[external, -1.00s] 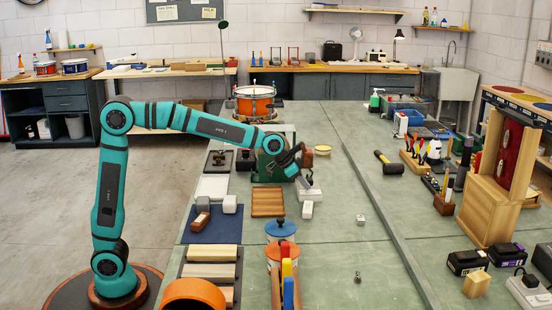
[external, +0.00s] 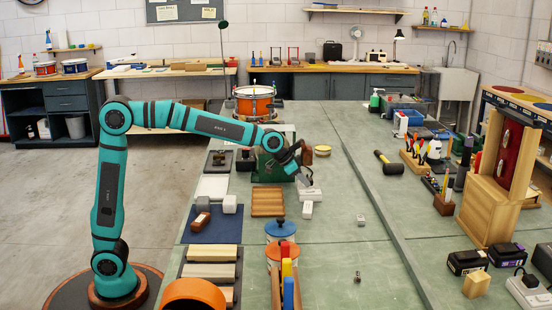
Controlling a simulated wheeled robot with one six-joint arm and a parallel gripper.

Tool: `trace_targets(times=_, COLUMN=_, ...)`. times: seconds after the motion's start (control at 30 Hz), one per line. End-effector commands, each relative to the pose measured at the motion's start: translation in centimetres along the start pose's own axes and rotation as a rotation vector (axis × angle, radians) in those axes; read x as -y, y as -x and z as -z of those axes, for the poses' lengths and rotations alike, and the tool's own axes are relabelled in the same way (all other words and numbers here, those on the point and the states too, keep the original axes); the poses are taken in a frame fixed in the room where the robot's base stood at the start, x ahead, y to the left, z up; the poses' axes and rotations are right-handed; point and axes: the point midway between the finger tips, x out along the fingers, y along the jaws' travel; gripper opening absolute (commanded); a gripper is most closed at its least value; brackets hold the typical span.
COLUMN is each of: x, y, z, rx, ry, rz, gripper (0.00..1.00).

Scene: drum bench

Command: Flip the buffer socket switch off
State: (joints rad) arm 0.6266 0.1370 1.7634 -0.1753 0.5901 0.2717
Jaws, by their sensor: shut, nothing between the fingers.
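A small pale grey-white box (external: 310,195) lies on the bench just below my gripper and looks like a socket. Its switch is too small to make out, so I cannot tell its position. A dark green machine (external: 270,168), perhaps the buffer, stands just left of my gripper. My gripper (external: 307,181) is shut and empty, pointing down and to the right. Its tips are at or just above the far edge of the pale box; contact cannot be told. Another white box with a black plug (external: 528,288) sits at the lower right.
A small white block (external: 307,209) lies just in front of the pale box. A round yellowish tin (external: 322,150) stands behind my gripper. A wooden slatted board (external: 267,201) and a blue-lidded jar (external: 281,230) stand nearer.

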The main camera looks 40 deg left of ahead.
Motion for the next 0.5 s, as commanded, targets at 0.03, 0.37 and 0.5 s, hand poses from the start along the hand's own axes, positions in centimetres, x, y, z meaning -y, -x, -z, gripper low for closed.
trace_targets(times=0.03, x=0.0, y=0.1, z=0.1, rx=0.000, ry=0.000, rz=0.000, gripper=0.00)
trace_targets(times=0.37, x=0.0, y=0.2, z=0.1, rx=0.000, ry=0.000, rz=0.000, gripper=0.00)
trace_targets(times=0.5, x=0.0, y=1.1, z=0.7, rx=0.000, ry=0.000, rz=0.000, gripper=0.00)
